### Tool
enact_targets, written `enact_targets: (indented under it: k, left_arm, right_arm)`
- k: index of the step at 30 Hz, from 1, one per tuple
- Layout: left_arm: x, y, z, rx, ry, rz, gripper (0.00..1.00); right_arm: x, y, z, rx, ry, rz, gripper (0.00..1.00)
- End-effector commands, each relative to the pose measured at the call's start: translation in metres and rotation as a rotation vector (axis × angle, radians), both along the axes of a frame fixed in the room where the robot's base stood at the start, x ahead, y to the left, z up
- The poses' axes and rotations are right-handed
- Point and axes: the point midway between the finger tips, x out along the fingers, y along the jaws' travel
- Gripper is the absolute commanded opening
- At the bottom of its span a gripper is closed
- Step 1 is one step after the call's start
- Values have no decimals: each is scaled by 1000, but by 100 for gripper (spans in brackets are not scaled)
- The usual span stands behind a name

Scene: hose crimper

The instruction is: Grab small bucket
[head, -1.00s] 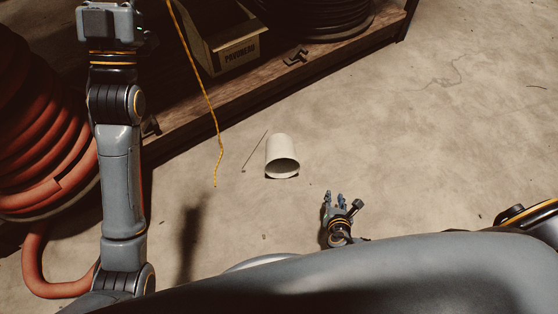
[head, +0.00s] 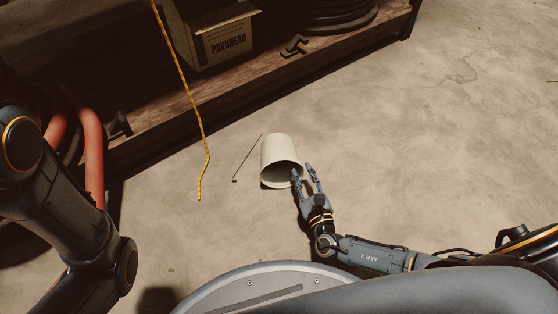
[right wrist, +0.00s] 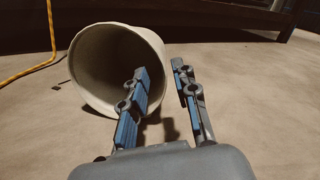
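The small bucket (head: 277,152) is off-white and lies on its side on the floor, its mouth facing my right gripper. My right gripper (head: 304,170) is at the bucket's right rim with its fingers apart. In the right wrist view the bucket (right wrist: 88,75) fills the left middle. There, one finger of the right gripper (right wrist: 162,80) reaches into the mouth and the other is outside the right wall. I cannot see either finger touching the wall. My left arm stands at the left of the head view; its gripper is out of the picture.
A wooden shelf (head: 165,110) holds a cardboard box (head: 226,45) and a coiled black hose (head: 325,12). A yellow cord (head: 190,100) hangs down left of the bucket. A thin rod (head: 247,157) lies beside it. Red hose (head: 92,150) is at left. Floor at right is clear.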

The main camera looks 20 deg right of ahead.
Motion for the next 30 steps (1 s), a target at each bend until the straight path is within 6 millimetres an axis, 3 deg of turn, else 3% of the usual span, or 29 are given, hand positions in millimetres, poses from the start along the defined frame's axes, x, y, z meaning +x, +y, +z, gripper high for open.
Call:
enact_targets:
  k: [3,11,21,30]
  left_arm:
    - [1,0,-14,0,2,0,40]
    - [1,0,-23,0,2,0,40]
    - [1,0,-57,1,1,1,40]
    - [1,0,-57,1,2,1,40]
  right_arm:
    - [22,0,-3,2,-2,0,29]
    - [41,-1,-2,3,0,-1,29]
    - [82,-4,-3,4,0,-2,29]
    - [88,-4,0,3,3,-1,29]
